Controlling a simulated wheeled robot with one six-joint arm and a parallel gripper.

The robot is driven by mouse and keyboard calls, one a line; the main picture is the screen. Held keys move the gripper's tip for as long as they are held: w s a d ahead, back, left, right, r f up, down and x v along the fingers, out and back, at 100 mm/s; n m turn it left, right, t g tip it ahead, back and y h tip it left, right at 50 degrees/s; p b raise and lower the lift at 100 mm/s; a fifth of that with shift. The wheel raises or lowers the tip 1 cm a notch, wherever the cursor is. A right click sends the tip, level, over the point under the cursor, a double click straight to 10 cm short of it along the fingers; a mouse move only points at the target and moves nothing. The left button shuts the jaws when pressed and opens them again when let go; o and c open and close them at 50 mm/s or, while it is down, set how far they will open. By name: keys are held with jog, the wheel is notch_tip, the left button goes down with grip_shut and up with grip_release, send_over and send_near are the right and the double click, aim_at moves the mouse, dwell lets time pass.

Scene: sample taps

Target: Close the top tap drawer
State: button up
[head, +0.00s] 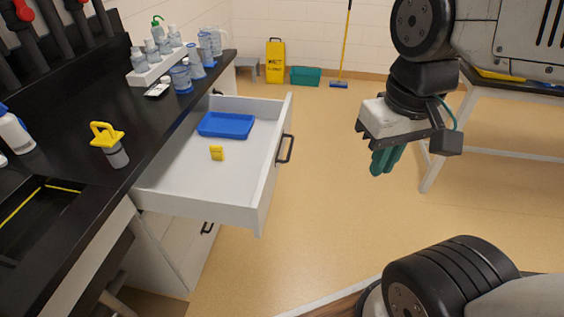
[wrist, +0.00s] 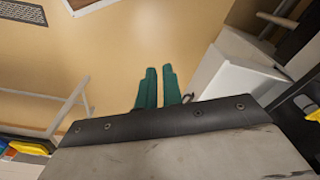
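The top tap drawer (head: 262,190) is pulled far out from under the black counter in the head view. Its white front carries a dark bar handle (head: 287,149). The drawer holds a blue tray (head: 226,125) and a small yellow item (head: 217,153). My gripper (head: 386,162), with green fingers, hangs in the air to the right of the drawer front, apart from it. In the wrist view the fingers (wrist: 159,85) are close together with only a thin gap and nothing held. A white drawer corner (wrist: 235,78) shows to their right, partly hidden by my gripper body.
The black counter (head: 100,190) holds bottles, a white rack (head: 160,68) and a yellow-topped tap piece (head: 107,135). A lower drawer (head: 185,245) sits below. A white-framed table (head: 430,170) stands at right. Floor between drawer and gripper is clear.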

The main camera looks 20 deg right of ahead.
jog(key=w+f+m+g+y, duration=0.1)
jog(key=f, duration=0.1)
jog(key=w+d+f+m+g+y, duration=0.1)
jog(key=f+g, duration=0.1)
jog(key=f, duration=0.1)
jog(key=w+d+f+m+g, duration=0.1)
jog(key=f, duration=0.1)
jog(key=shift+w+f+y, duration=0.3)
jog(key=shift+w+y, duration=0.1)
grip_shut()
jog(key=m+t+y, duration=1.2)
jog(key=m+y, duration=0.1)
jog(key=m, duration=0.8)
send_near(274, 172)
jog(key=x, duration=0.6)
jog(key=shift+w+a+f, duration=0.2)
jog(key=shift+w+f, duration=0.05)
jog(key=shift+w, duration=0.05)
jog(key=shift+w+a, duration=0.1)
jog(key=shift+a, duration=0.05)
